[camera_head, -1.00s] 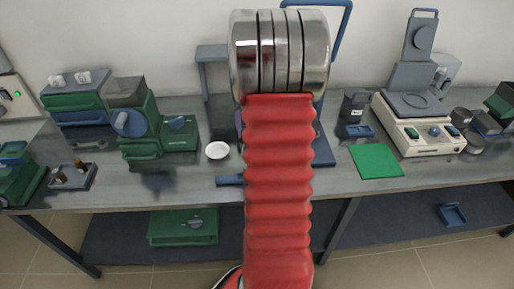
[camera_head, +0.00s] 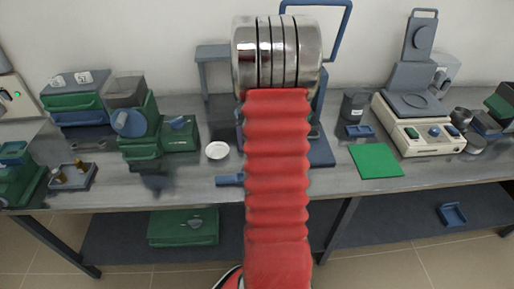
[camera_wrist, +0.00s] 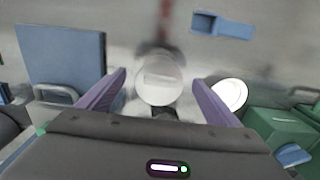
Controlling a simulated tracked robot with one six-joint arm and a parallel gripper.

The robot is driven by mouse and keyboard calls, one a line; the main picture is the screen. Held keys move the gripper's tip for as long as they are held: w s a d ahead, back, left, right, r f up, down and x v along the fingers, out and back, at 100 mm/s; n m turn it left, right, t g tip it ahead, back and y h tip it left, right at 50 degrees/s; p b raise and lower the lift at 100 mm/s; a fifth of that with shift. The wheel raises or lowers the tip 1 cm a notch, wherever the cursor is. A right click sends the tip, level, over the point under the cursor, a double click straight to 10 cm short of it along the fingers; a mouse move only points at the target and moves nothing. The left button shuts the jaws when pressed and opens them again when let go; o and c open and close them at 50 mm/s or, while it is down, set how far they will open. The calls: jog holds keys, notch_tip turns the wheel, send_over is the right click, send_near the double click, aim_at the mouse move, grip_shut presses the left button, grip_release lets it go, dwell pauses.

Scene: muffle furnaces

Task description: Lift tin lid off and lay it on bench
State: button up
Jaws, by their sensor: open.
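A pale round lid-like top (camera_wrist: 158,80) with a lighter rectangular patch lies between my fingertips in the wrist view. I take it for the tin lid; the tin's body below it cannot be made out. My gripper (camera_wrist: 160,79) is open, with one purple finger on each side of the round top. A gap shows beside each finger, and I cannot tell the height between them. In the head view my red arm hides this spot and my gripper.
A white dish (camera_head: 217,150) lies on the bench (camera_head: 200,186); it also shows in the wrist view (camera_wrist: 230,94). A small blue tray (camera_wrist: 222,25) is near the front edge. Green equipment (camera_head: 180,135) stands left. A green mat (camera_head: 375,161) and balance (camera_head: 425,128) are right.

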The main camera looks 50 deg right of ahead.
jog(key=shift+c, duration=0.6)
jog(key=c, duration=1)
jog(key=shift+c, duration=0.2)
notch_tip(320, 180, up, 10)
dwell(0.5)
